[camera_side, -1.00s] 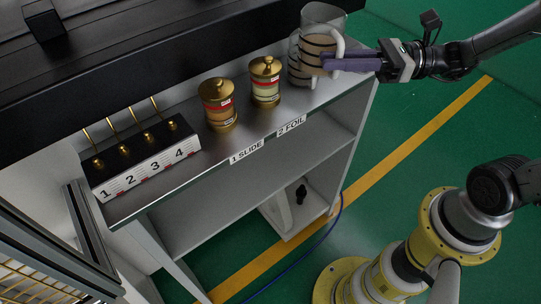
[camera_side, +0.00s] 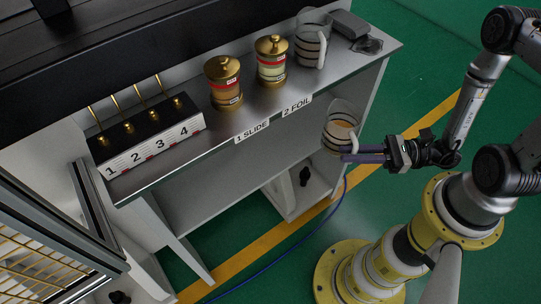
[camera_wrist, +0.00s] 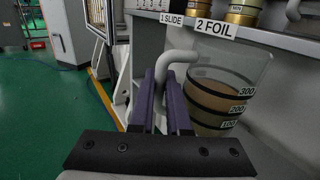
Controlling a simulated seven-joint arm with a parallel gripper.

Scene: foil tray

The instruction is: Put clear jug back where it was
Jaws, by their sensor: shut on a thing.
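A clear jug (camera_side: 341,128) with dark bands and brownish contents is held in the air in front of the counter, close to the open shelf side. It appears roughly upright. In the wrist view the jug (camera_wrist: 222,95) shows the marks 300, 200 and 100, and its pale handle is between my fingers. My gripper (camera_side: 352,153) has purple fingers and is shut on that handle; the fingers also show in the wrist view (camera_wrist: 165,82). A second clear jug (camera_side: 311,45), also banded, stands on the counter near its right end.
The metal counter (camera_side: 222,133) holds two brass-lidded jars (camera_side: 224,85) (camera_side: 271,62) above the labels 1 SLIDE and 2 FOIL. A numbered rack (camera_side: 147,140) stands at left. A grey block (camera_side: 349,24) and a dark flat item (camera_side: 367,45) lie at the right end.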

